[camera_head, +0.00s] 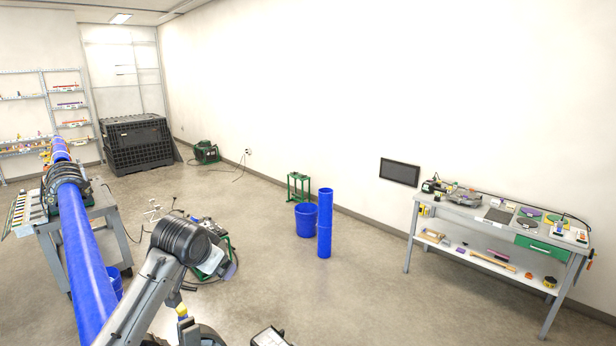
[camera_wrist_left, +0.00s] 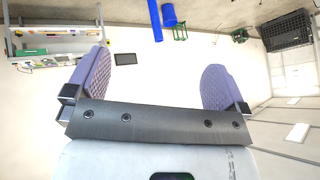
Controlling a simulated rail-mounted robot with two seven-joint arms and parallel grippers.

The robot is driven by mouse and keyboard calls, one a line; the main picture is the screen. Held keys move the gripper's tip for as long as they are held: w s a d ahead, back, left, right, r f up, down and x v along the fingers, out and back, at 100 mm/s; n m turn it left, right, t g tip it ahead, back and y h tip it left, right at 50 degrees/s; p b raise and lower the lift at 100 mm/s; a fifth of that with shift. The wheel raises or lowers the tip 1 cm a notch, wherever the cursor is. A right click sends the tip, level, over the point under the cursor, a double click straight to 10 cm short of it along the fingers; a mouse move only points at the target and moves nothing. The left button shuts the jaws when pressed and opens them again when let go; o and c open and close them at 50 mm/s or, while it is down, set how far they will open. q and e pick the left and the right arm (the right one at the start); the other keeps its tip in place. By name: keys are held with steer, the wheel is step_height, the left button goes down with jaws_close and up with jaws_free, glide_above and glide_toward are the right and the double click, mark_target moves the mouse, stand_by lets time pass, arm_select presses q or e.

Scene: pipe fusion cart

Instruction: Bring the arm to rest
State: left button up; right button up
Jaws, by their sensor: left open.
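My left arm comes in from the bottom left of the head view, with its black joint high and its front part angled down to the right. In the left wrist view the two purple finger pads of my left gripper (camera_wrist_left: 155,82) stand wide apart. Nothing is between them, only the wall and floor beyond. My right gripper is not in either view.
A long blue pipe (camera_head: 82,255) runs beside my arm over a grey cart (camera_head: 104,200). A blue bucket (camera_head: 306,220) and an upright blue pipe (camera_head: 325,225) stand on the floor. A workbench (camera_head: 465,216) stands at the right. The floor between is mostly clear.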

arm_select(q)
steer(key=s+d+r+t, duration=0.3)
steer(key=s+r, duration=0.1)
steer(key=r, duration=0.2)
steer(key=s+d+f+n+t, duration=0.1)
steer(key=s+f+t, duration=0.15)
steer(key=s, duration=0.65)
steer(key=s+a+f+n+g, duration=0.2)
steer(key=s+f+g, duration=0.8)
steer(key=s+f, duration=2.8)
steer(key=shift+s+a+n, duration=0.4)
steer(key=shift+s+a, duration=0.25)
steer(key=shift+s, duration=0.4)
steer(key=shift+f, duration=0.1)
